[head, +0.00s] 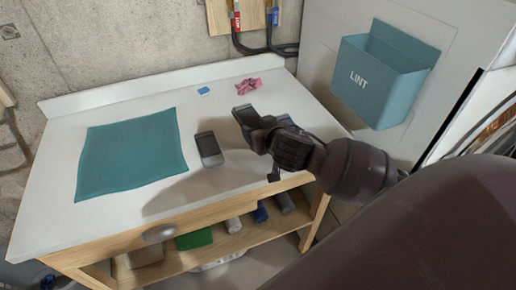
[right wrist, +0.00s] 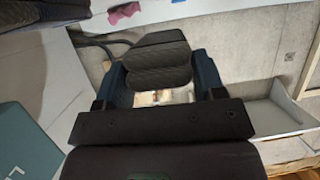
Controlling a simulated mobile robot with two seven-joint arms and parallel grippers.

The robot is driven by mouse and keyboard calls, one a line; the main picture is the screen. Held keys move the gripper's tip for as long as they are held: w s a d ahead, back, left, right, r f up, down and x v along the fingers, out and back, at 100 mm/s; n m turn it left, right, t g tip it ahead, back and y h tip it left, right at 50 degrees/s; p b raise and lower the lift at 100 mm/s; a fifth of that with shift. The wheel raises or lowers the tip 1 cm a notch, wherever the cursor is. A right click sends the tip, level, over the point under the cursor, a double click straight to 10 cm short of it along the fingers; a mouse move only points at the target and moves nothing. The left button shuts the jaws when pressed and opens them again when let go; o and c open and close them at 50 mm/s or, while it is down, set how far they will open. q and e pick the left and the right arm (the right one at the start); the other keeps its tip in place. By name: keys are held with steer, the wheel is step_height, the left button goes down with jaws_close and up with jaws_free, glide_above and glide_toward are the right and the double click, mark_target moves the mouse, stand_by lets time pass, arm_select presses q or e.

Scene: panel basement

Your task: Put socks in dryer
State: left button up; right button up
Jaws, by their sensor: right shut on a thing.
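A crumpled pink cloth (head: 248,87), perhaps the socks, lies near the back edge of the white worktop (head: 100,215). It also shows at the top of the right wrist view (right wrist: 124,12). My right gripper (head: 243,115) hangs over the worktop's right part, in front of the pink cloth and apart from it in the picture. In the right wrist view its two dark pads (right wrist: 156,60) are together; what they hold is hidden. The dryer is not clearly identifiable; a white appliance side (head: 330,45) stands at right. My left gripper is not in view.
A teal mat (head: 130,155), a grey device (head: 209,149) and a small blue item (head: 203,91) lie on the worktop. A teal LINT bin (head: 378,85) hangs on the white side. A low shelf (head: 235,238) holds a green item (head: 194,239).

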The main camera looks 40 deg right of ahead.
steer(key=shift+f, duration=3.25)
steer(key=shift+f, duration=0.2)
steer(key=o, duration=0.9)
steer(key=shift+f+b, duration=0.1)
steer(key=shift+b, duration=0.35)
